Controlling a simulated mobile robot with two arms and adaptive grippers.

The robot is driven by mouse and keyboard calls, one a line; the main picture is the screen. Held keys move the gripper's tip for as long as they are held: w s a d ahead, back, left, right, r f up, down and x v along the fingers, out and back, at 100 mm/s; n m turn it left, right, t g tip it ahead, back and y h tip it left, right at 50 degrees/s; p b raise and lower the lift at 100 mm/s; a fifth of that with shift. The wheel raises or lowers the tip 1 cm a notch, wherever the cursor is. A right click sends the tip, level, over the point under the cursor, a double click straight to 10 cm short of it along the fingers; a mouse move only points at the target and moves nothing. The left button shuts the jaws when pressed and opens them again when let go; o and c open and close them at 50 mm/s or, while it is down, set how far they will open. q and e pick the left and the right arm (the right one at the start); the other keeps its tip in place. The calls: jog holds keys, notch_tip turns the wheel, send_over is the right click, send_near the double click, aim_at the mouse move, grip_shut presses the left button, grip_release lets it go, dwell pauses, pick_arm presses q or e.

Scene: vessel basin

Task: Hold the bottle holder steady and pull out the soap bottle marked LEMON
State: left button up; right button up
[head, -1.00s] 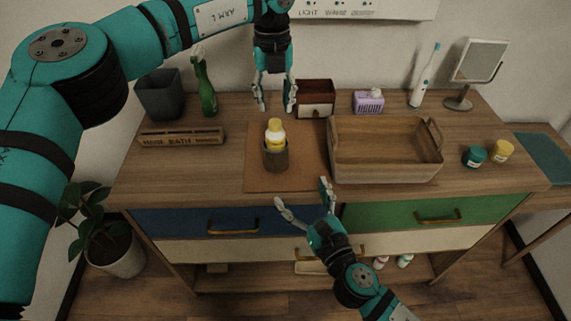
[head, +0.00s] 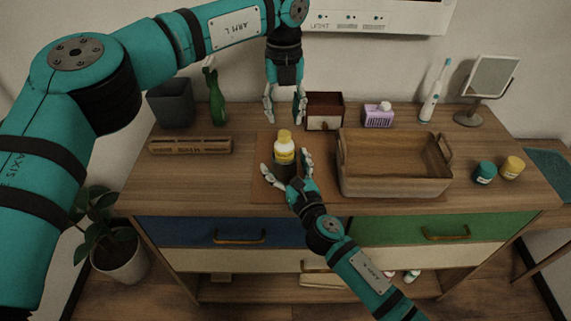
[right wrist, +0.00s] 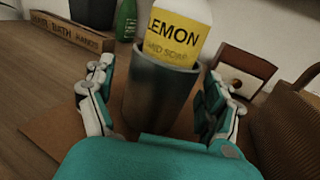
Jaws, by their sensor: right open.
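The soap bottle (head: 284,150) has a yellow cap and stands in the dark bottle holder (head: 284,171) on a brown mat (head: 262,190). In the right wrist view its yellow label (right wrist: 174,35) reads LEMON, and the grey cylindrical holder (right wrist: 160,95) hides its lower part. My right gripper (head: 286,168) is open, with one finger on each side of the holder; gaps show between the fingers and the holder in the right wrist view (right wrist: 158,100). My left gripper (head: 285,116) is open and empty above the table, behind the bottle.
A wooden sign block (head: 190,146), a green spray bottle (head: 217,105) and a dark bin (head: 171,106) are at left.

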jog(key=c, duration=1.3)
